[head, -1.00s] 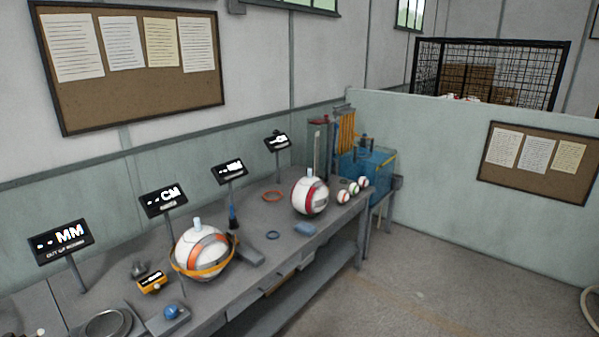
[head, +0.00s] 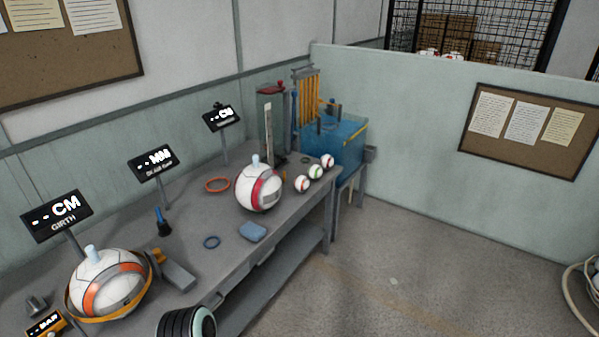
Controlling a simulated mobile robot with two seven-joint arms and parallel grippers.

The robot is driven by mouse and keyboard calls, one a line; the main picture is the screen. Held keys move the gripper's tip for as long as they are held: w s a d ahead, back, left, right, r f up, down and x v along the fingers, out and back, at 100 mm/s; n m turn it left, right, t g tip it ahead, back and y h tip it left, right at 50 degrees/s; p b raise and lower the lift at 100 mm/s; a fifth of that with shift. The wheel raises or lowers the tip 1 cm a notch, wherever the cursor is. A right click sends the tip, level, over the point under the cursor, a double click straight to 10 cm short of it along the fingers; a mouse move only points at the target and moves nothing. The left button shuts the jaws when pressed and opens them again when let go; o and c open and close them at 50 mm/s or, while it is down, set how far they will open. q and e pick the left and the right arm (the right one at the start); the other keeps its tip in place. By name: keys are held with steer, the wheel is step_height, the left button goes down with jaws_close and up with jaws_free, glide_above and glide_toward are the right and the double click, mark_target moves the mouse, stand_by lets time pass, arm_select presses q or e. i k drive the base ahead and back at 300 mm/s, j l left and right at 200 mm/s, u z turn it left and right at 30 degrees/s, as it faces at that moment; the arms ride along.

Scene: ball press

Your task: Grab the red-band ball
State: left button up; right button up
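The large white ball with a red band (head: 259,187) sits on the grey workbench (head: 200,217), right of its middle. The red band runs down its front, and a pale peg-like piece stands on its top. A second large white ball, with an orange band (head: 108,284), sits nearer at the left with a yellow band around it. Neither of my grippers shows in the head view, and nothing is seen touching the red-band ball.
Several small balls (head: 315,172) lie right of the red-band ball. A blue tank (head: 335,140) stands beyond the bench.

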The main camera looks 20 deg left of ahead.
mark_target(257, 186)
steer(key=i+u, duration=0.1)
steer(key=i, duration=0.4)
steer(key=i+l+u, duration=0.15)
steer(key=i, duration=0.4)
steer(key=i+l+u, duration=0.1)
steer(key=i, duration=0.4)
steer(key=l, duration=0.1)
